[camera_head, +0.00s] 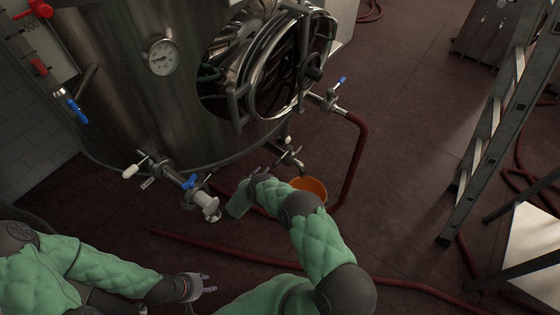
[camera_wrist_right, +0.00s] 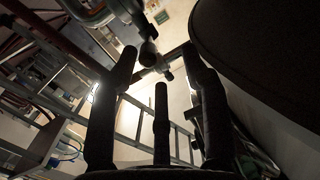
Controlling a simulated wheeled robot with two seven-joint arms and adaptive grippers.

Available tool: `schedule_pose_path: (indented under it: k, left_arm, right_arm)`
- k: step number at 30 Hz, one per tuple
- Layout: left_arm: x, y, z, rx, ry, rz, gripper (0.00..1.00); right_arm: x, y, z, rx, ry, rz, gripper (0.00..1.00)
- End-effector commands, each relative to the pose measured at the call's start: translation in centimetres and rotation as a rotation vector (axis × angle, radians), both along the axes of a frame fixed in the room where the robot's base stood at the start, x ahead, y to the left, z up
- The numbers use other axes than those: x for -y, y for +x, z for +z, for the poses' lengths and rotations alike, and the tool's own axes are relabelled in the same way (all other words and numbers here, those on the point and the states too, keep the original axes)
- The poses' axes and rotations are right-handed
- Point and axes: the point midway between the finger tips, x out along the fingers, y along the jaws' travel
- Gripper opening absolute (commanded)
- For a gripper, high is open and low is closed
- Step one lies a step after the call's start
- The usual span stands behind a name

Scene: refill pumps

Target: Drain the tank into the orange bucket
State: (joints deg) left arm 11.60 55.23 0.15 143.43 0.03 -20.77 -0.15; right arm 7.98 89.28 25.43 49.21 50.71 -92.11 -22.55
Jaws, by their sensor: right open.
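The steel tank (camera_head: 120,95) stands at the upper left in the head view. A small outlet tap (camera_head: 290,157) with a pale-tipped handle sticks out low on its front. The orange bucket (camera_head: 313,186) is on the floor just below this tap, partly hidden by my right arm. My right gripper (camera_head: 268,172) is close to the tap, left of the bucket, and partly hidden. In the right wrist view its fingers (camera_wrist_right: 158,105) are spread and empty, with a metal fitting (camera_wrist_right: 148,52) beyond the tips. My left gripper (camera_head: 207,284) is low in the head view, empty, fingers apart.
A blue-handled valve (camera_head: 190,183) juts from the tank at left. Another blue-handled valve (camera_head: 335,92) feeds a red hose (camera_head: 358,155). The round door (camera_head: 285,68) stands open. A ladder (camera_head: 490,135) is at right. Another hose (camera_head: 220,250) crosses the floor; the centre-right floor is clear.

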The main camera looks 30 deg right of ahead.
Motion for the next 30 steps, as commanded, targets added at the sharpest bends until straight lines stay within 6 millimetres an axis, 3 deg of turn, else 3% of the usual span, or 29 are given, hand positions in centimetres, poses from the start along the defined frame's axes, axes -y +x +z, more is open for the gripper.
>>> schedule_pose_path:
  k: [9,24,30]
  left_arm:
    - [0.0,0.0,-0.5,0.001,0.000,0.000,0.40]
    - [0.0,0.0,-2.7,0.001,0.000,0.000,0.40]
    - [0.0,0.0,-3.2,0.000,0.000,0.000,0.40]
  right_arm:
    - [1.2,-1.5,0.6,0.043,-0.085,-0.121,0.47]
    - [8.5,1.5,0.4,0.041,-0.085,-0.118,0.47]
    - [10.2,2.3,0.5,0.042,-0.083,-0.117,0.47]
